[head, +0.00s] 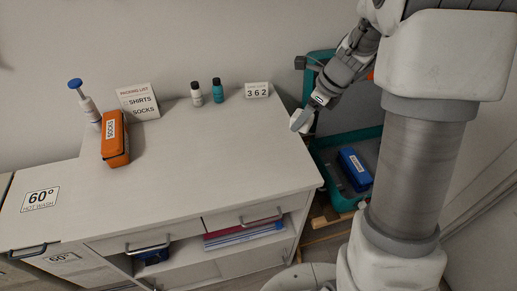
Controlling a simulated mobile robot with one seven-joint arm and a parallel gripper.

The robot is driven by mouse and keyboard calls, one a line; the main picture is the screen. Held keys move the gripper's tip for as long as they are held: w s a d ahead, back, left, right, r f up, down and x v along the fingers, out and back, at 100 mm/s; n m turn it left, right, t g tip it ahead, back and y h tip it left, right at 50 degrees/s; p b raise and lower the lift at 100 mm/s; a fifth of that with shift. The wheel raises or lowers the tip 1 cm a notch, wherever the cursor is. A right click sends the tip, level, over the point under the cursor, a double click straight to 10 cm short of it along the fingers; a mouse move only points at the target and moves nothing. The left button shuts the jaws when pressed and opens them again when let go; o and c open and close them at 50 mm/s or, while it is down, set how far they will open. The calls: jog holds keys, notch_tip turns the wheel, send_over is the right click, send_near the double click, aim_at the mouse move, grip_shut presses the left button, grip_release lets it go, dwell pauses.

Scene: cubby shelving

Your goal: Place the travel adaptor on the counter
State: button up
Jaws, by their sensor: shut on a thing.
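My gripper (316,103) is at the back right of the counter (215,170), near its right edge. It is shut on a small white block (300,121), which I take to be the travel adaptor. The block is tilted and appears to be just above the counter's right side; I cannot tell whether it touches the surface. The fingertips are small and partly hidden by the block.
On the counter are an orange socks pouch (115,141), a blue-topped pump bottle (86,104), a packing list card (138,101), two small bottles (207,92) and a 362 sign (257,90). An open teal case (342,201) with a blue pouch (355,169) stands right. The counter's middle is clear.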

jog(key=b, duration=0.1)
send_over(254, 153)
jog(key=s+d, duration=0.1)
jog(key=f, duration=0.6)
jog(key=shift+d+f, duration=0.2)
jog(key=shift+f, duration=0.2)
jog(key=shift+f+b, duration=0.9)
jog(key=shift+f, duration=1.1)
jog(key=shift+f, duration=0.15)
jog(key=o, duration=1.4)
